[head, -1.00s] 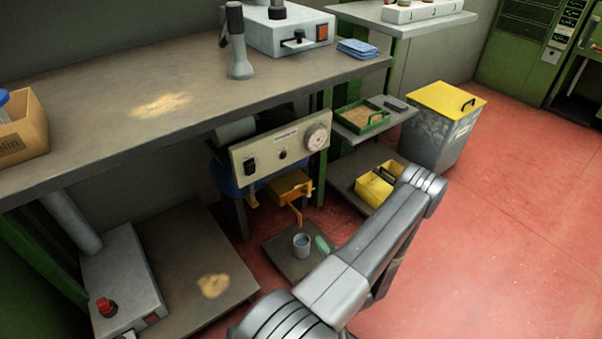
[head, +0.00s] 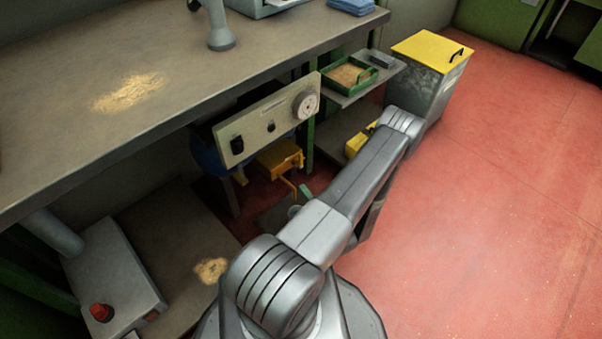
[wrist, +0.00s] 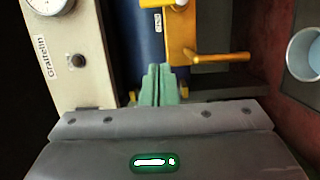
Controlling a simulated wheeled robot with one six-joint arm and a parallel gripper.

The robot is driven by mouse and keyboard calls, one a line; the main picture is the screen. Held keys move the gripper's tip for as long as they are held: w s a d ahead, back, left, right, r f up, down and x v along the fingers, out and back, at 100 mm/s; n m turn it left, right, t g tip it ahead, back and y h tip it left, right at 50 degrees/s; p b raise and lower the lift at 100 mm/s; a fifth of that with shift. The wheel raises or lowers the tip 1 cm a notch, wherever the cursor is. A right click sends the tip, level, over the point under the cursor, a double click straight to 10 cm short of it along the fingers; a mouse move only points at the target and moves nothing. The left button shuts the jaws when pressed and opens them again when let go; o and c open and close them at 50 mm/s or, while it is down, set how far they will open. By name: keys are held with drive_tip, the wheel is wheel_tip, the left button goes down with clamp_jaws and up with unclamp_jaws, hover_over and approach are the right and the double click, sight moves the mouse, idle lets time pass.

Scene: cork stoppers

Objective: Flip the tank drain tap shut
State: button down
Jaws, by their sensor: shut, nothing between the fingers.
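The blue tank (head: 207,157) sits under the bench behind a control panel; it also shows in the wrist view (wrist: 138,42). A yellow block (head: 278,157) is at the tank's front, with a yellow tap lever (head: 289,186) below it. In the wrist view the lever (wrist: 218,57) sticks out sideways to the right from the yellow block (wrist: 181,32). My gripper (wrist: 158,72), with pale green fingers, is shut and empty. Its tips point at the tank, just left of the lever; whether they touch anything is unclear. In the head view my arm partly hides the area near the gripper (head: 304,192).
The beige control panel (head: 265,120) with a dial overhangs the tank. A grey cup (wrist: 304,54) stands to the right of the lever on a low dark plate. A yellow-lidded bin (head: 430,75) and a shelf with a green tray (head: 350,76) stand further right. Red floor is open at right.

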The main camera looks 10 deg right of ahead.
sight(300, 166)
drive_tip(key=shift+w+b, duration=1.7)
drive_tip(key=shift+w, duration=4.05)
